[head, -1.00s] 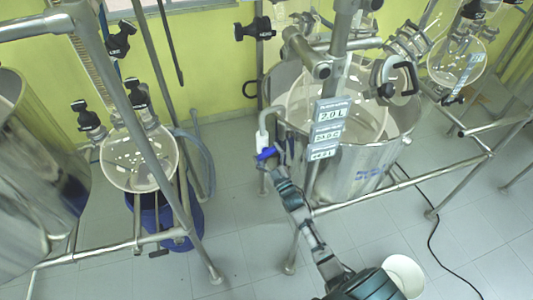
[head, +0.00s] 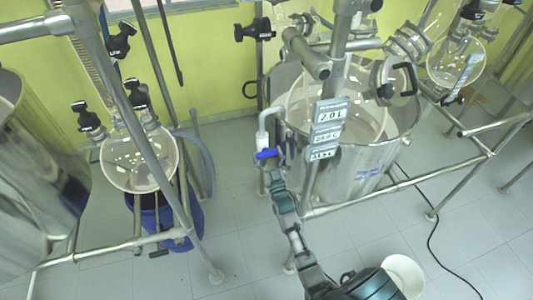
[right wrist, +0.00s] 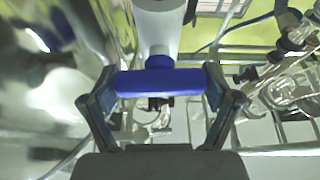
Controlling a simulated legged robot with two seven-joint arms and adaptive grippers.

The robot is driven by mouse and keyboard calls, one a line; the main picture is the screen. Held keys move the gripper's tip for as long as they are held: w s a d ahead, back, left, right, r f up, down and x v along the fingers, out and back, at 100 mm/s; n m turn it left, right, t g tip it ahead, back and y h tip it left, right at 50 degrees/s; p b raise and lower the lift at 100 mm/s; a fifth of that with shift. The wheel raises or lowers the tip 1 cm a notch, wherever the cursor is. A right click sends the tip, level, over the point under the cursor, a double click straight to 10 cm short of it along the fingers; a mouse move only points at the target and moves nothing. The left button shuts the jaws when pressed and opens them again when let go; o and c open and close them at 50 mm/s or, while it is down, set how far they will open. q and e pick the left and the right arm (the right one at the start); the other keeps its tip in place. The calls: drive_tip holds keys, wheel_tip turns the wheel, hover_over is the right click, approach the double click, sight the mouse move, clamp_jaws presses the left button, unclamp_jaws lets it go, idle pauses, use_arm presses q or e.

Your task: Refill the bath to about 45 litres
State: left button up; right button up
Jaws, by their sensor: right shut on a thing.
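The bath is the open steel vessel (head: 362,172) at the centre right of the head view, with a round glass vessel inside it. A white pipe (head: 263,122) with a blue valve handle (head: 266,153) stands at its left side. My right gripper (head: 270,163) is shut on the blue handle. In the right wrist view the blue handle (right wrist: 160,82) lies crosswise between both fingers, below a white valve body (right wrist: 158,30). Small display plates (head: 328,130) hang in front of the bath; the top one seems to read 2.0 L, the lower ones are blurred. My left gripper is out of view.
Steel frame bars (head: 385,190) run in front of the bath. A white bucket (head: 404,275) stands on the floor beside my right arm. A black cable (head: 437,250) crosses the floor at right. Another glass reactor (head: 137,160) stands at left. The floor between is clear.

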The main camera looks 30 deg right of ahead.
drive_tip(key=shift+m, duration=0.5)
drive_tip(key=o, duration=0.9)
drive_tip(key=v, duration=1.2)
drive_tip(key=shift+a+f, duration=0.1)
drive_tip(key=shift+w+f, duration=0.1)
